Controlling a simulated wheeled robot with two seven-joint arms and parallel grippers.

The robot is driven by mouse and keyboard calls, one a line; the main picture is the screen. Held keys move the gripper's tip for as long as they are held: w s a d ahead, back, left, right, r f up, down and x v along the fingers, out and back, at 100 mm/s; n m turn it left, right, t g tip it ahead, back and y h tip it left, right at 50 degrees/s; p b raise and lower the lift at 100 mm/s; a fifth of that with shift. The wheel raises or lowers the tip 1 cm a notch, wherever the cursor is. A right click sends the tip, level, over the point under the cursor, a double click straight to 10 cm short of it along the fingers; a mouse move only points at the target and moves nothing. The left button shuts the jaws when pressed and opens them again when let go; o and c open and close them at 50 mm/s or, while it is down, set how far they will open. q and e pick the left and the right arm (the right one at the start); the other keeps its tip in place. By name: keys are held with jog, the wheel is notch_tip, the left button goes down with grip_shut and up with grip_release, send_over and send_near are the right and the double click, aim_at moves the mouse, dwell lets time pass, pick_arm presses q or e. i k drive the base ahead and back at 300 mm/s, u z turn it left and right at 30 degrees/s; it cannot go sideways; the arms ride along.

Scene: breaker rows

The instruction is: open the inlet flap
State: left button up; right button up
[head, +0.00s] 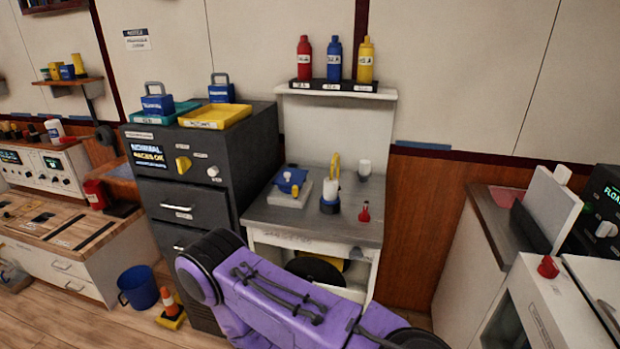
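I cannot tell for sure which thing is the inlet flap. A white panel (551,207) stands up at a tilt on the unit at the right, with a dark strip (530,228) along its lower left side. A red knob (548,267) sits on the white cabinet (545,303) in front of it. A purple arm of mine (290,305) crosses the bottom middle, in front of the workbench. Neither gripper shows any fingers in this view.
A grey-topped workbench (318,225) holds a blue-topped device (290,182) and small items. A dark drawer cabinet (190,205) stands left of it. A blue bucket (138,287) and an orange cone (168,301) stand on the floor. Bottles (335,60) line a shelf above.

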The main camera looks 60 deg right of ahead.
aim_at(288, 176)
jog(key=z, duration=1.65)
